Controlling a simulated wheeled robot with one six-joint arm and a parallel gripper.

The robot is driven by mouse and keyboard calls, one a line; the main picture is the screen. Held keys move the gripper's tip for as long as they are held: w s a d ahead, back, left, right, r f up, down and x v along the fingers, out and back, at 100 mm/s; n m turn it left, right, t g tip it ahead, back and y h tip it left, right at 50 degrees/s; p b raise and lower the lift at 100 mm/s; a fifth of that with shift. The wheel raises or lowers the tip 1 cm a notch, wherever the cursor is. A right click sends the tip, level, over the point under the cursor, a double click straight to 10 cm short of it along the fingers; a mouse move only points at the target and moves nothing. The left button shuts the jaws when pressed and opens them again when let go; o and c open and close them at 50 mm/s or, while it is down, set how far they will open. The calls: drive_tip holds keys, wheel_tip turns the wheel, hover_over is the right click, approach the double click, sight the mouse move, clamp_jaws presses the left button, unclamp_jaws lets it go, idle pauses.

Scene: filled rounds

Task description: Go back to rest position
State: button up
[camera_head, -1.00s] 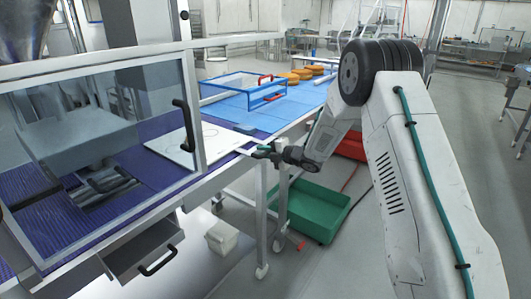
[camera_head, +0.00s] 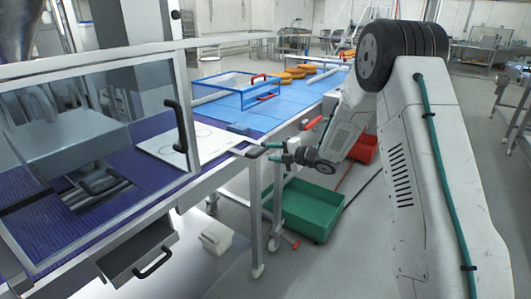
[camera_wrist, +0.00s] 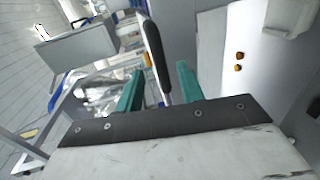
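My gripper (camera_head: 270,152) is beside the front edge of the blue-topped table, above the green bin. In the wrist view its two teal fingers (camera_wrist: 159,70) stand apart, and I see nothing clamped between them. A dark rounded bar (camera_wrist: 153,50) shows beyond the fingers in the wrist view.
A clear-panelled guard with a black handle (camera_head: 178,126) stands at left. A white board (camera_head: 168,148), a blue-framed box (camera_head: 236,97) and orange rounds (camera_head: 296,72) are on the table. A green bin (camera_head: 318,212) and a red bin (camera_head: 363,150) sit below.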

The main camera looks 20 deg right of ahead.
drive_tip(key=shift+s+d+r, duration=0.1)
drive_tip(key=shift+s+d, duration=0.1)
idle(0.3)
